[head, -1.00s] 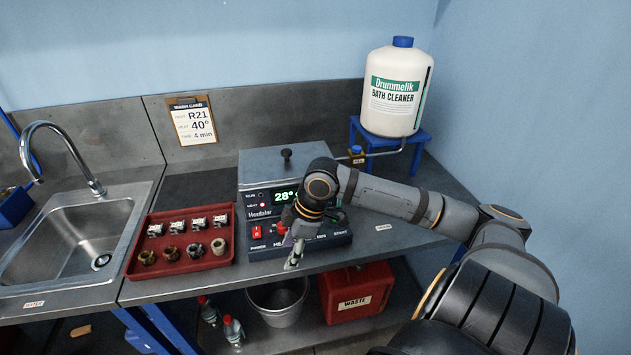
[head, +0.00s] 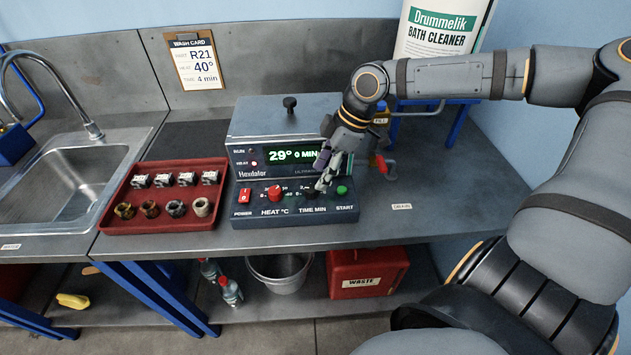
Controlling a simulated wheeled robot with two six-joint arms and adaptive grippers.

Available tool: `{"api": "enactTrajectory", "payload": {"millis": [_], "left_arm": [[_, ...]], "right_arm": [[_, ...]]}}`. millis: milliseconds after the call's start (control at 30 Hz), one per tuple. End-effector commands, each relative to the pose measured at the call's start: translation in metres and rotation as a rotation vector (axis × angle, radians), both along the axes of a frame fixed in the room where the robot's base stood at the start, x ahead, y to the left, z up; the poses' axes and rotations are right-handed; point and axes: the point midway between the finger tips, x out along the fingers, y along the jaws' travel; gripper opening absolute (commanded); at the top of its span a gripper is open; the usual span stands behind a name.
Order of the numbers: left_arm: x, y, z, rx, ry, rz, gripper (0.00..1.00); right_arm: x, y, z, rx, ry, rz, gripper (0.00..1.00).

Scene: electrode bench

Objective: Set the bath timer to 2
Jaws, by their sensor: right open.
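The bath unit (head: 240,219) stands on the bench with its lid on. Its display (head: 292,155) reads 29° and 0 MIN. The front panel has a red power switch (head: 245,195), a red heat knob (head: 275,193), the dark bath timer knob (head: 309,193) above the label TIME MIN, and a green start button (head: 342,190). My right gripper (head: 322,186) is open, fingers pointing down at the timer knob and partly covering it. I cannot tell whether the fingers touch the knob. My left gripper is not in view.
A red tray (head: 165,222) with several small parts lies left of the unit, beside the sink (head: 75,175). A wash card (head: 196,62) hangs behind. A cleaner jug (head: 440,30) stands on a blue stand at the back right. The bench right of the unit is mostly clear.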

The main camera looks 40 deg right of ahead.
Motion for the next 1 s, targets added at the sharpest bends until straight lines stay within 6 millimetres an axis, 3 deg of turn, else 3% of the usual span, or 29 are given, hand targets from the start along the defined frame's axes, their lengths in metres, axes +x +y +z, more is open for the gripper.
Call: {"api": "enactTrajectory", "payload": {"millis": [100,267,633,1000], "left_arm": [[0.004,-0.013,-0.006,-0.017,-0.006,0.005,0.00],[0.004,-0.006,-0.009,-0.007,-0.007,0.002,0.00],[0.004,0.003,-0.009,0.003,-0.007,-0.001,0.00],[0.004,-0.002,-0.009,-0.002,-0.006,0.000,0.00]], "right_arm": [[0.003,0.006,-0.022,-0.006,0.007,0.001,0.53],[0.007,0.013,-0.039,-0.003,0.003,0.002,0.53],[0.010,0.016,-0.044,0.000,-0.002,-0.001,0.53],[0.009,0.016,-0.044,0.000,-0.001,0.000,0.04]]}}
